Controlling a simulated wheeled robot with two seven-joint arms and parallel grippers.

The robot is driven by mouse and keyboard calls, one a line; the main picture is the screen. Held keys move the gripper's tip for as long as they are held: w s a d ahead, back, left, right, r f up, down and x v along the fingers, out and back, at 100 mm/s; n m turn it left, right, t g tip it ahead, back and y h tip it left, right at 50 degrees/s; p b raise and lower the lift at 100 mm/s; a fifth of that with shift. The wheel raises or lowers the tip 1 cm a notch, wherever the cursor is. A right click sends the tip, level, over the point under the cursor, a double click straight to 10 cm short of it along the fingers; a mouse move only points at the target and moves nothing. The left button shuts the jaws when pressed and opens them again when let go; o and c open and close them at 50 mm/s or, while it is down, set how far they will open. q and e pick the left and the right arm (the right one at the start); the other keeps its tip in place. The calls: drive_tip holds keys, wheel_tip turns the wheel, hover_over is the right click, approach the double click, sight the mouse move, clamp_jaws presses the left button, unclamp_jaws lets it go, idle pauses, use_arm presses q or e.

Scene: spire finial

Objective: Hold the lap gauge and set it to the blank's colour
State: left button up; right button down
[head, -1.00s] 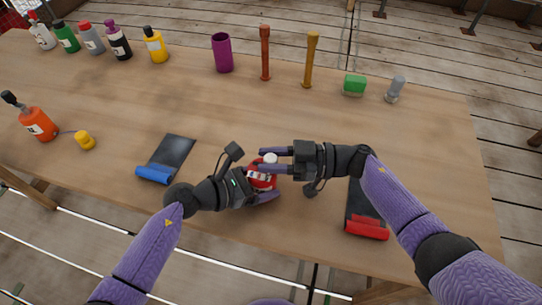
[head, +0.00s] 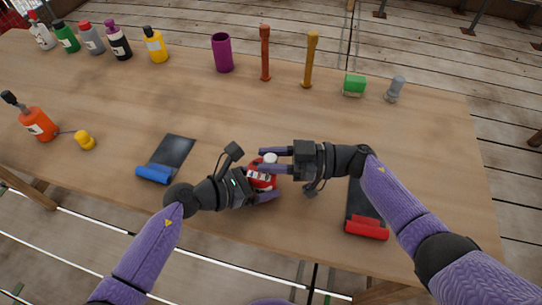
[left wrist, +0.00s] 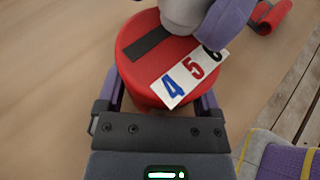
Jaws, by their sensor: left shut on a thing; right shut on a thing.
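The lap gauge (head: 262,178) is a round red body with a pale knob (head: 270,158) on top. In the left wrist view its red top (left wrist: 135,68) carries a dark bar (left wrist: 150,42) and a white strip with a blue 4, a red 5 and a partly hidden dark digit (left wrist: 188,77). My left gripper (head: 265,184) is shut around the red body, just above or on the table. My right gripper (head: 265,161) is shut on the knob; its purple finger covers part of the strip in the left wrist view. I cannot tell which thing is the blank.
The wooden table (head: 200,110) has a purple cup (head: 222,53), a brown-red post (head: 265,53), an ochre post (head: 310,60), a green block (head: 354,85) and several bottles at the back. A blue-ended dark mat (head: 170,155) and a red-ended one (head: 366,228) lie in front.

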sight(265, 156)
drive_tip(key=a, duration=0.1)
drive_tip(key=w+a, duration=0.1)
drive_tip(key=a, duration=0.1)
drive_tip(key=shift+w+a, duration=0.1)
drive_tip(key=shift+c, duration=1.8)
unclamp_jaws()
drive_tip(key=s+d, duration=0.1)
drive_tip(key=d, duration=1.1)
